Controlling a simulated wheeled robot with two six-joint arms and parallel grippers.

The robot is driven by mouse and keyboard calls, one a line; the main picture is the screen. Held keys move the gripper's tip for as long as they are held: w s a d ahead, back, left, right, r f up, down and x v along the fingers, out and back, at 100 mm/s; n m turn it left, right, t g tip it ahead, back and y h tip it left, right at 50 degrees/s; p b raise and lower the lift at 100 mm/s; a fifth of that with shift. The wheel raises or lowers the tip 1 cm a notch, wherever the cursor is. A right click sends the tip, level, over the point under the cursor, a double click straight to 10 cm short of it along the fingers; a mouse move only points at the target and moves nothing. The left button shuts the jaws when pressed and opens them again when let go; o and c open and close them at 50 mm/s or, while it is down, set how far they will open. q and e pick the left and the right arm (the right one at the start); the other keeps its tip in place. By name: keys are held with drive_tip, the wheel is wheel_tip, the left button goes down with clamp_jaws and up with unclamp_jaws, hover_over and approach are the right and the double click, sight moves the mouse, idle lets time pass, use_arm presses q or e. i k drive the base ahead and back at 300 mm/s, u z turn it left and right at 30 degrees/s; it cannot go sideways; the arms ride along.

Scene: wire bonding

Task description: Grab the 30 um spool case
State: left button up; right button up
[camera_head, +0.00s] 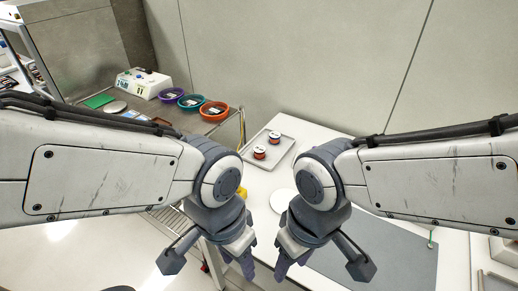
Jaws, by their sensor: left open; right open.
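Two small spool cases stand on a grey tray (283,147) on the white table, beyond my grippers. The rear spool case (274,137) has a white top and a dark blue and red side. The front spool case (259,152) has a white top and a red side. Their labels are too small to read, so I cannot tell which is 30 um. My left gripper (208,268) is open and empty, pointing down in front of the table's left edge. My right gripper (322,270) is open and empty, over the grey mat's left side. Neither touches a case.
Purple (171,95), teal (190,101) and orange (214,111) bowls stand on a side bench beside a white device (143,83). A white round thing (283,200) lies between my wrists. A grey mat (390,245) covers the table at right.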

sight(274, 138)
drive_tip(key=u, duration=0.45)
drive_tip(key=k, duration=0.55)
drive_tip(key=u, duration=1.25)
drive_tip(key=i, duration=1.6)
drive_tip(key=z, duration=1.2)
drive_tip(key=i, duration=0.65)
drive_tip(key=z, duration=0.65)
